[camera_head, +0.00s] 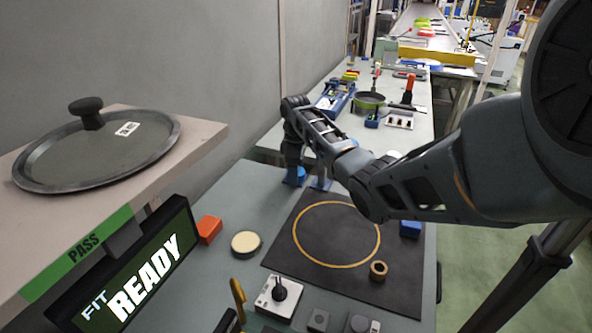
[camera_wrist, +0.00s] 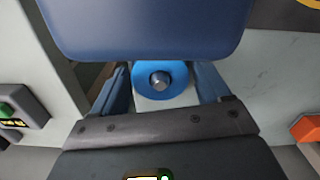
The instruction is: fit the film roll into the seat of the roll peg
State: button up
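A bright blue ring-shaped roll, likely the film roll (camera_wrist: 143,82), shows in the wrist view with a metal peg (camera_wrist: 160,79) in its centre. I see it end-on, so I cannot tell how deep it sits on the peg. My gripper (camera_wrist: 161,80) has one finger on each side of the roll, very close to its edges. I cannot tell whether the fingers touch it. In the head view, my gripper (camera_head: 293,165) points down at the far left corner of the table, with a blue part (camera_head: 294,178) at its tips. A large dark blue shape covers the top of the wrist view.
A metal post (camera_head: 322,180) stands right of my gripper. A black mat (camera_head: 290,257) with a yellow circle carries a brown ring (camera_head: 378,270). An orange block (camera_head: 209,229), a round cream-topped disc (camera_head: 246,243) and a joystick box (camera_head: 278,296) stand nearer. A shelf holds a lid (camera_head: 75,165).

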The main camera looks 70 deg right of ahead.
jog(key=shift+o, duration=1.4)
jog(key=shift+r, duration=0.1)
notch_tip(320, 180, up, 8)
jog(key=shift+f+b, duration=0.15)
jog(key=shift+b, duration=0.15)
